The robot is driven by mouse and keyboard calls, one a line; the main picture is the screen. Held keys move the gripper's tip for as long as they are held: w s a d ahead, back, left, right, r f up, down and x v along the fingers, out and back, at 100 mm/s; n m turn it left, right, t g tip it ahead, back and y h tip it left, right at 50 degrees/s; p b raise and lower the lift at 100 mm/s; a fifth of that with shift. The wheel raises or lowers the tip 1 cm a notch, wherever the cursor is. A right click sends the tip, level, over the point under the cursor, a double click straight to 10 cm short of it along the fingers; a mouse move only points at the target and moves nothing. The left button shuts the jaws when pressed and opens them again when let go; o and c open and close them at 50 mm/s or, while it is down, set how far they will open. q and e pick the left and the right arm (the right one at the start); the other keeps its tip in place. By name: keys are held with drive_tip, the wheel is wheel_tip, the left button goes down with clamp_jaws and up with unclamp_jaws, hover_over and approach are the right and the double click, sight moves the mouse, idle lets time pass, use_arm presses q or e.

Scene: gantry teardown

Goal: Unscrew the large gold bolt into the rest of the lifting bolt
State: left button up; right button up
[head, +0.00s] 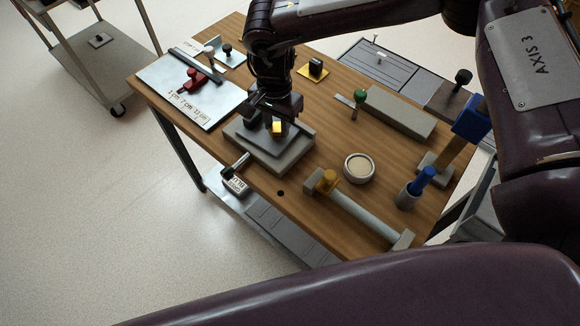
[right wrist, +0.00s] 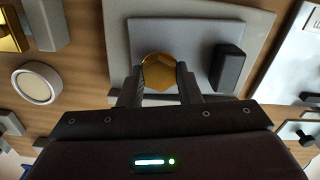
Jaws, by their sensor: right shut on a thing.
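The large gold bolt (head: 277,127) stands on a stepped grey block (head: 290,160) near the middle of the bench. The bolt's lower part is hidden. I cannot tell for sure which thing is the rest of the lifting bolt. My left gripper is not in view.
A dark block (right wrist: 231,68) stands beside the bolt on the stepped block. A round pale dish (head: 359,168) and a grey bar with a gold piece (head: 326,181) lie to the right. A yellow pad (head: 313,74) is behind. A marked sheet (head: 190,92) lies left.

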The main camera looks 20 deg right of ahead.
drive_tip(key=o, duration=1.2)
drive_tip(key=shift+w+f, duration=0.1)
wheel_tip(320, 180, up, 8)
drive_tip(key=shift+f+b, duration=0.1)
drive_tip(key=shift+b, duration=0.45)
